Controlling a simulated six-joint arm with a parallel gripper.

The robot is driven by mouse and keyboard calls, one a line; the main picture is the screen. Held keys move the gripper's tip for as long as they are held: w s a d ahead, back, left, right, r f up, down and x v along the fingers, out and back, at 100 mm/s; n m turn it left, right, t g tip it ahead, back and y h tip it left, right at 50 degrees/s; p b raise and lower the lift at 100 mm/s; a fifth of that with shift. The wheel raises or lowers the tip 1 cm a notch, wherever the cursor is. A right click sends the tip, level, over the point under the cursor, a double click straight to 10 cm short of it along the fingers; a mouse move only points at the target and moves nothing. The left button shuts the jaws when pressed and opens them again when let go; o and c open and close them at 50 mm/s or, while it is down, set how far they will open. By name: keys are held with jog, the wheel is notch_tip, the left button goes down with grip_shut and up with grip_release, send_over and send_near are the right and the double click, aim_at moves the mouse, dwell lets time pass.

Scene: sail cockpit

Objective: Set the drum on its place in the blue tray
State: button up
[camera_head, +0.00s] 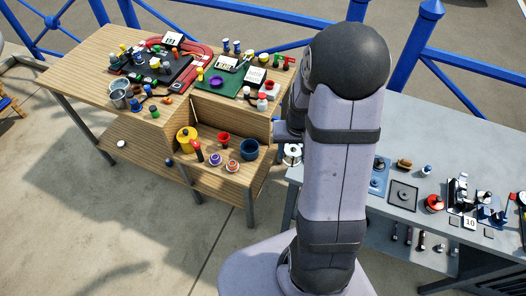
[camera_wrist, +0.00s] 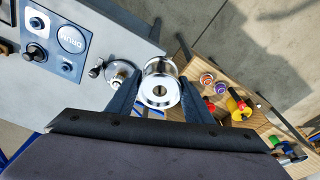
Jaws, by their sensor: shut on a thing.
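The drum (camera_wrist: 160,84), a shiny silver spool with a flange and a centre hole, is between the two dark fingers of my gripper (camera_wrist: 160,80) in the wrist view. My gripper is shut on it. The blue tray (camera_wrist: 76,17) lies at the upper left of the wrist view, apart from the drum. The blue tray (camera_head: 375,186) also shows in the head view, on the grey table just right of my arm. My arm hides the gripper's fingers in the head view.
A silver round base with a post (camera_wrist: 119,73) stands near the grey table's edge, close to the drum in view. The grey table (camera_head: 420,130) bears several other fittings at right. A wooden bench (camera_head: 75,75) with cups and tools stands at left, across a gap.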

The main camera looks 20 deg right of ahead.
jog(key=s+d+f+m, duration=0.1)
jog(key=s+d, duration=0.1)
jog(key=d, duration=0.5)
jog(key=s+d+f+m+b, duration=0.1)
jog(key=s+d+f+m, duration=0.1)
jog(key=d, duration=0.5)
jog(key=s+d+f+m+b, duration=0.1)
jog(key=s+d, duration=0.3)
jog(key=d, duration=0.3)
jog(key=shift+f+m+h, duration=0.3)
jog(key=shift+m, duration=0.1)
jog(key=shift+s+f, duration=0.1)
jog(key=shift+f, duration=0.05)
jog(key=shift+f+b, duration=2.4)
jog(key=shift+f, duration=0.35)
jog(key=shift+f+b, duration=0.3)
jog(key=shift+f, duration=0.3)
jog(key=o, duration=0.9)
jog(key=shift+o, duration=0.2)
jog(key=shift+r, duration=0.1)
notch_tip(320, 180, up, 11)
jog(key=s+a+p, duration=0.1)
jog(key=p, duration=0.8)
